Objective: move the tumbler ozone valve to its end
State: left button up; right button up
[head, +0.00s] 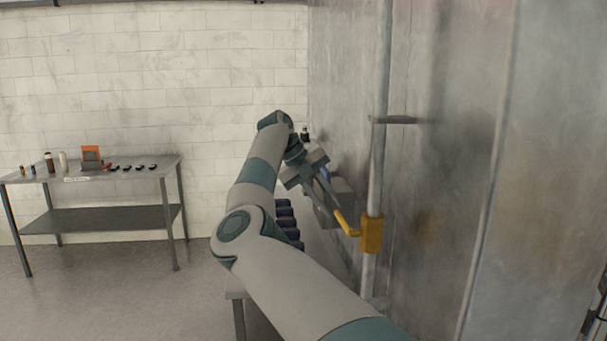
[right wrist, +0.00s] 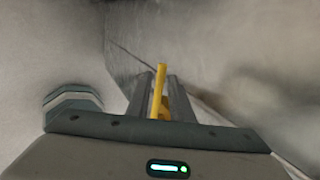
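The tumbler ozone valve has a yellow body (head: 371,235) on a vertical grey pipe (head: 377,150). Its yellow lever (head: 346,224) points left and a little up from the body, toward my right gripper. My right gripper (head: 331,203) is at the lever's free end. In the right wrist view the lever (right wrist: 159,92) stands between the two grey fingers of my right gripper (right wrist: 160,88), with a narrow gap showing beside it. The fingers look open around it; contact is not clear. My left gripper is not in view.
A metal wall (head: 450,130) stands close behind the pipe on the right. A pipe bracket (head: 395,120) sticks out above the valve. A bench with several dark cylinders (head: 288,222) is partly behind my right arm. A table (head: 125,172) with small items stands at the left.

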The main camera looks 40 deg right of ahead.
jog(key=v, duration=1.2)
jog(key=shift+r, duration=0.15)
